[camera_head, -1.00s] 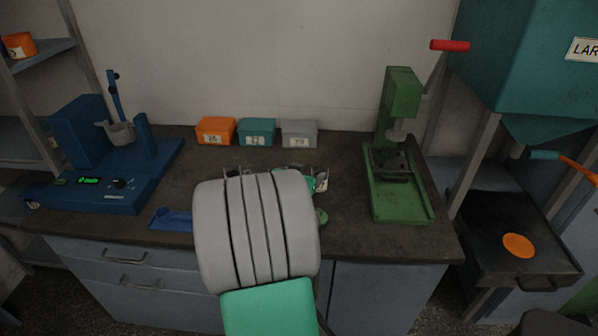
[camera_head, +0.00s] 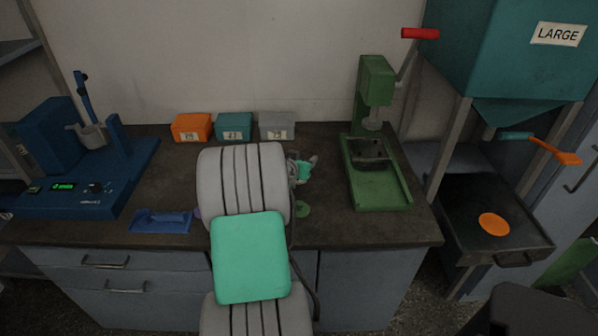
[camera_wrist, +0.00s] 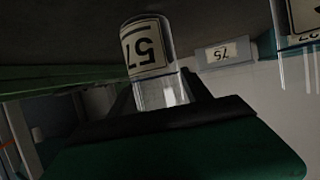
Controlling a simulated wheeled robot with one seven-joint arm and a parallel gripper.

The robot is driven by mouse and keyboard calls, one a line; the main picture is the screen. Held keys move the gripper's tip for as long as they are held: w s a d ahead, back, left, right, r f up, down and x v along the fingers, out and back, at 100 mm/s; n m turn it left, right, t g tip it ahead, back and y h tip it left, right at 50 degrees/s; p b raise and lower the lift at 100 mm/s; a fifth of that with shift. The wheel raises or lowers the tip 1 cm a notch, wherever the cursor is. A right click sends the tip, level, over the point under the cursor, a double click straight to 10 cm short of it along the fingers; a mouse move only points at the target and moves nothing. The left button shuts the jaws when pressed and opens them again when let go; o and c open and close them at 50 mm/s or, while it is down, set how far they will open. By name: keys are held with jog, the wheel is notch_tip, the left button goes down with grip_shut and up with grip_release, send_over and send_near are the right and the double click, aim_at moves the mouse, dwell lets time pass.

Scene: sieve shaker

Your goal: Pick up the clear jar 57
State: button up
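The clear jar 57 (camera_wrist: 148,48) shows in the wrist view, which is upside down, with its label inverted. It is right in front of my gripper (camera_wrist: 158,84). The dark fingers stand apart, one on each side of the jar's clear end. I cannot tell whether they touch the glass. In the head view my arm covers the jar and most of the gripper.
Orange (camera_head: 192,127), teal (camera_head: 234,126) and grey (camera_head: 277,125) boxes line the back of the bench. Another clear labelled jar (camera_wrist: 304,18) is near, at upper right. A blue machine (camera_head: 85,165) stands left, a green press (camera_head: 375,180) right. A blue tray (camera_head: 161,221) lies near the front edge.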

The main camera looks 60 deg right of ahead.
grip_shut()
dwell(0.4)
